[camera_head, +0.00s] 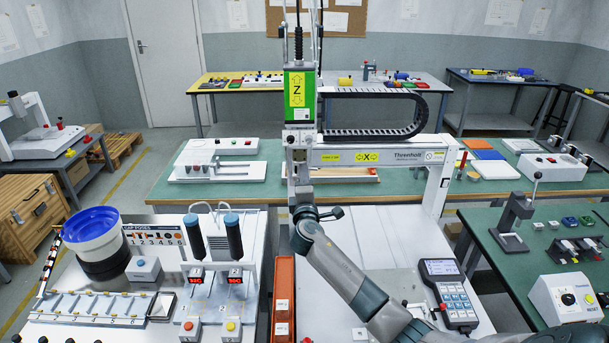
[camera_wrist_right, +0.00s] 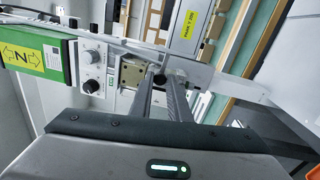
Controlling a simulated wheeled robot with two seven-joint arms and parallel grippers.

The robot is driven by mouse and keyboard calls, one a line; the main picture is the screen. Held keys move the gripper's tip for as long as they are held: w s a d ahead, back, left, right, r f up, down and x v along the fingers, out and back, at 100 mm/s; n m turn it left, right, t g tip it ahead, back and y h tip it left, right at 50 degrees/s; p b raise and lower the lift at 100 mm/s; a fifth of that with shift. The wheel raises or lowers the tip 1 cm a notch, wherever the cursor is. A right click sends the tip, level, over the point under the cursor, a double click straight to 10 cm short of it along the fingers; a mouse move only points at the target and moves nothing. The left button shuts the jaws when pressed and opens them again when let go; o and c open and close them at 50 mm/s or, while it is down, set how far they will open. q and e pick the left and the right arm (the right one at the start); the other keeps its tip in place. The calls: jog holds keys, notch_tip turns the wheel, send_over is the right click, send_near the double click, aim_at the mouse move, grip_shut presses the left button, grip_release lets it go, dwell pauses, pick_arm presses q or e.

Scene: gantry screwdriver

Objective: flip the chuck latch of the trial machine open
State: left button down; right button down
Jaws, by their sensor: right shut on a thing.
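The trial machine is a gantry with a green Z head (camera_head: 300,95) and a white X beam (camera_head: 385,156). The Z head also shows at the left of the right wrist view (camera_wrist_right: 35,57). My right gripper (camera_head: 306,212) is at the lower end of the Z head, its fingertips mostly hidden by my wrist. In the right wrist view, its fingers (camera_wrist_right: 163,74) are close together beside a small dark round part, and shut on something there. This seems to be the chuck latch, but it is mostly hidden, and its position cannot be told. My left gripper is not in view.
A grey handheld pendant (camera_head: 447,290) lies right of my right arm on the white bench. An orange-red tray (camera_head: 283,300) and two dark screwdrivers (camera_head: 234,238) stand to the left. A black cable chain (camera_head: 385,95) loops above the beam. The white bed under the gantry looks largely clear.

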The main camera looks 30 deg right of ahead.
jog(key=shift+n, duration=0.5)
jog(key=shift+f, duration=0.1)
jog(key=c, duration=1.7)
grip_release()
jog(key=shift+s, duration=0.1)
